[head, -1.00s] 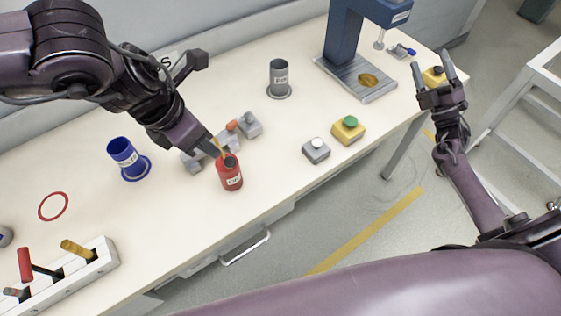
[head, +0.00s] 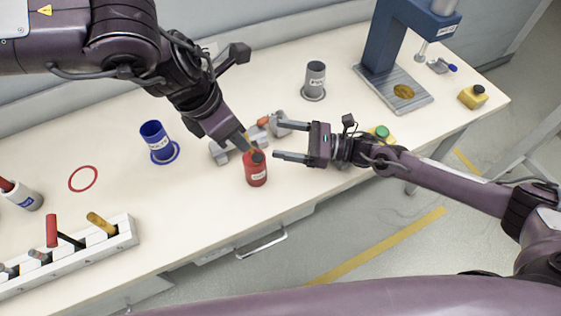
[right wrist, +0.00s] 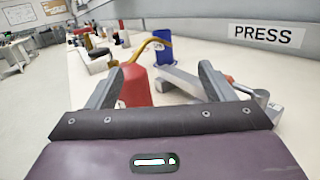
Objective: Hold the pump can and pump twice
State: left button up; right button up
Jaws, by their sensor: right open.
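The red pump can (head: 256,170) stands upright on the table, with a dark top and a yellow-brown spout. In the right wrist view the can (right wrist: 137,86) is ahead, left of centre in the jaw gap, with its curved spout (right wrist: 148,45) reaching right. My right gripper (head: 279,140) is open, its fingers pointing at the can from the right, apparently not closed around it. My left gripper (head: 247,146) points down at the can's top from the upper left; its fingertips are small and partly overlap the spout, so its jaw state is unclear.
Grey blocks (head: 222,154) lie just behind the can. A blue cup (head: 154,135) stands left, a grey cup (head: 315,75) behind, and a blue press (head: 380,45) back right. A green button box (head: 381,133) is partly hidden by my right arm. The front left holds a tool rack (head: 125,232).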

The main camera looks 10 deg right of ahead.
aim_at(248, 163)
jog(key=shift+n+g+h, duration=0.3)
jog(key=shift+n+g, duration=0.5)
jog(key=shift+g, duration=0.1)
jog(key=s+f, duration=0.1)
jog(key=s+a+f, duration=0.2)
jog(key=f, duration=0.1)
jog(key=shift+s+a, duration=0.1)
jog(key=shift+s, duration=0.3)
jog(key=shift+s+a+f, duration=0.1)
jog(key=shift+a, duration=0.2)
jog(key=a, duration=0.2)
jog(key=w+a, duration=0.1)
jog(key=a, duration=0.4)
jog(key=shift+w, duration=0.15)
jog(key=c, duration=1.2)
pick_arm(q)
grip_shut()
